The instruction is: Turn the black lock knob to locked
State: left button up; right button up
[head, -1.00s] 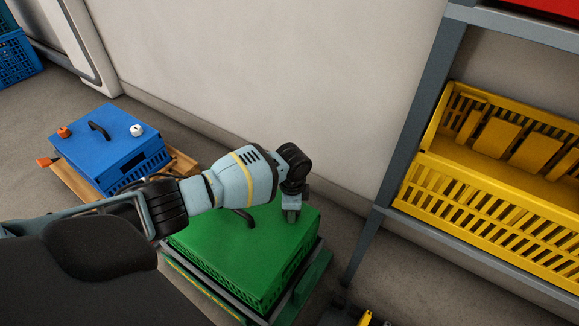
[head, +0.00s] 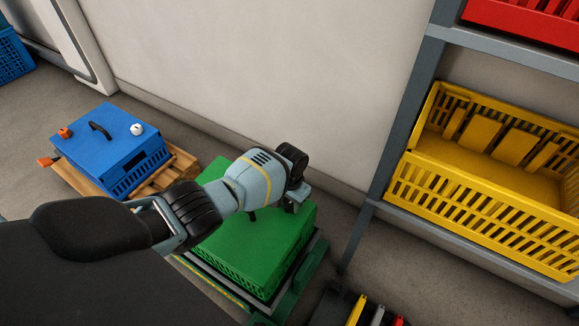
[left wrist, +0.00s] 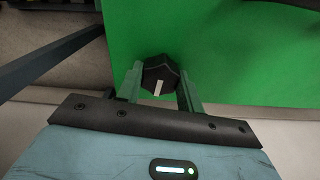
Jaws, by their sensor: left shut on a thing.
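The black lock knob (left wrist: 159,75) shows in the left wrist view on the green lid. It is faceted, with a white mark on its face that points toward the gripper's palm. My left gripper (left wrist: 160,84) has its two fingers on either side of the knob and is shut on it. In the head view my left gripper (head: 294,204) is at the far right corner of the green crate's lid (head: 262,240), and it hides the knob there. My right gripper is not in view.
A blue crate (head: 105,150) with a black handle, white knob and orange parts stands on a wooden pallet at left. A grey shelf post (head: 385,150) and yellow crate (head: 490,200) are at right. A pale wall (head: 250,80) rises behind.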

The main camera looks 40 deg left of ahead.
pick_arm(q)
jog(key=shift+n, duration=0.7)
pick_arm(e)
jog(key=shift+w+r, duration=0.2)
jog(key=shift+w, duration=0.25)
pick_arm(q)
jog(key=o, duration=1)
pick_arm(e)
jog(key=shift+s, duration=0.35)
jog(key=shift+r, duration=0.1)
